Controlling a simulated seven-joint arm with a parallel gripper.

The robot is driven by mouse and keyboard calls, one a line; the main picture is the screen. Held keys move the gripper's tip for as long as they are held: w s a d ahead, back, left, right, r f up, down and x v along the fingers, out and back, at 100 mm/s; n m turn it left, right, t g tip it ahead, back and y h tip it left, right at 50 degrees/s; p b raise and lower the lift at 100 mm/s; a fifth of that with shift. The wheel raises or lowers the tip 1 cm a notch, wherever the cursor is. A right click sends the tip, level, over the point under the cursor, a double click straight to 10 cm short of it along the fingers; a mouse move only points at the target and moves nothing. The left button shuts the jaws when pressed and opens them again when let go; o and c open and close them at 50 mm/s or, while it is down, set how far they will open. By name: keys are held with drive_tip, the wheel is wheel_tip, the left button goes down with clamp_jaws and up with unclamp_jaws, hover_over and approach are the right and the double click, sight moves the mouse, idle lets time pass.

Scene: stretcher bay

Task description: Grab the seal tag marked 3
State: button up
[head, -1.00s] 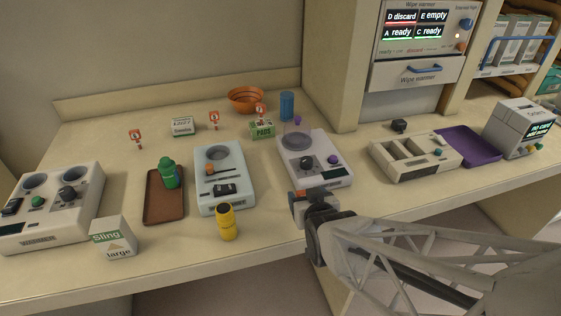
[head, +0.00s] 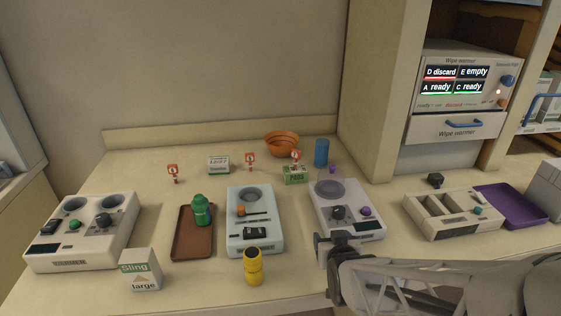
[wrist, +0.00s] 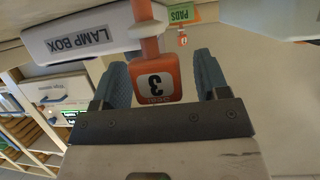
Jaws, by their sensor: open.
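The seal tag marked 3 (wrist: 155,82) is large in the wrist view, a red-orange tag with a pale number panel and a thick orange stem above it. It appears between the two blue-grey fingers of my gripper (wrist: 162,62), with gaps at both sides; whether it is deep enough between them I cannot tell. My gripper is open. In the head view my gripper (head: 337,243) is at the front of the white device with the purple knob (head: 347,226); I cannot make out the tag there. Three small red-and-white tags (head: 172,171) (head: 250,160) (head: 296,157) stand farther back, their numbers unclear.
A green Pads box (head: 296,175), blue cup (head: 321,152) and orange bowl (head: 283,143) stand behind. A yellow canister (head: 253,267) stands left of my gripper.

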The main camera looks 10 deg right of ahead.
drive_tip(key=shift+c, duration=0.3)
drive_tip(key=c, duration=0.9)
